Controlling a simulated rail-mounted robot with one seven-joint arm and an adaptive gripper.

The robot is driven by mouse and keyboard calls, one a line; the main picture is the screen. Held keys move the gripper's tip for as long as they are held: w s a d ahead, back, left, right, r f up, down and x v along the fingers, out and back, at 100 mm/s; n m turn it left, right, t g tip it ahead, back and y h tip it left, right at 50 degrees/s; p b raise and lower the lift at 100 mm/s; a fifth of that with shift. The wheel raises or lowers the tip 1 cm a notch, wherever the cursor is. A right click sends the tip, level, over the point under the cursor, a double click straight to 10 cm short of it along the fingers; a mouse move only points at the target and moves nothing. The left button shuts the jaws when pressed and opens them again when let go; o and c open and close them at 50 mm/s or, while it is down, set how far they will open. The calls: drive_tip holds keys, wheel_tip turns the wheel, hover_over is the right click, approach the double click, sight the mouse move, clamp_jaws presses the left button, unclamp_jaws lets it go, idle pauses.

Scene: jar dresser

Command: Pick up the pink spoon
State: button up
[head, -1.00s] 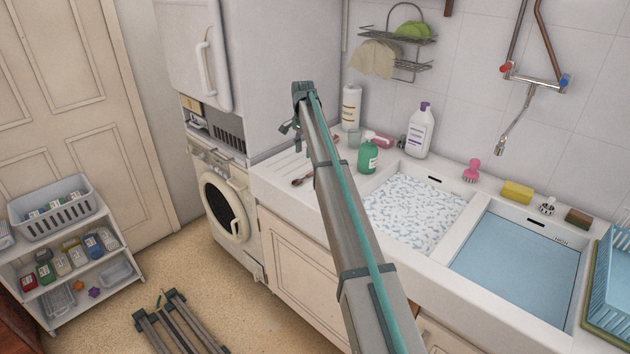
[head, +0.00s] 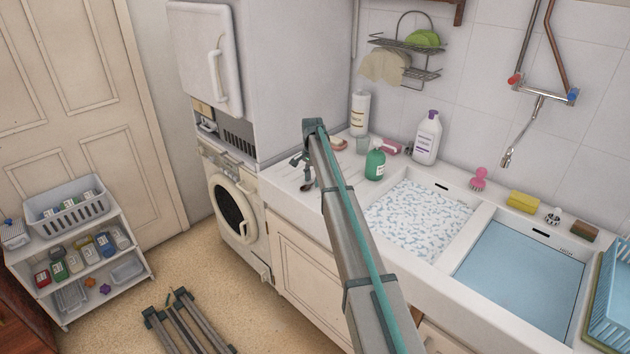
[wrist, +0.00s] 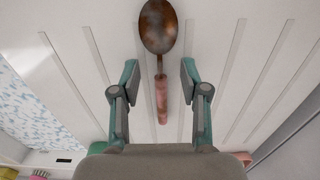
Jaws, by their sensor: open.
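The pink spoon (wrist: 162,100) lies on the ribbed white drainboard (wrist: 225,50). It has a dark brown bowl toward the top of the wrist view and a pink handle pointing toward my palm. My gripper (wrist: 159,78) is open, with one teal-tipped finger on each side of the handle in that view. Neither finger appears to touch it, and the remaining height above it is hard to tell. In the head view my gripper (head: 302,160) is over the drainboard, and the spoon's dark bowl (head: 306,187) shows just below it. My arm hides part of the spoon there.
A green pump bottle (head: 375,165), white bottles (head: 426,138) and a pink item (head: 391,147) stand right of and behind my gripper. A sink basin with patterned white-blue contents (head: 415,215) lies to the right. The washing machine (head: 232,205) is at the left.

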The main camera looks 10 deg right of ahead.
drive_tip(key=shift+f, duration=0.35)
clamp_jaws()
drive_tip(key=shift+r, duration=0.2)
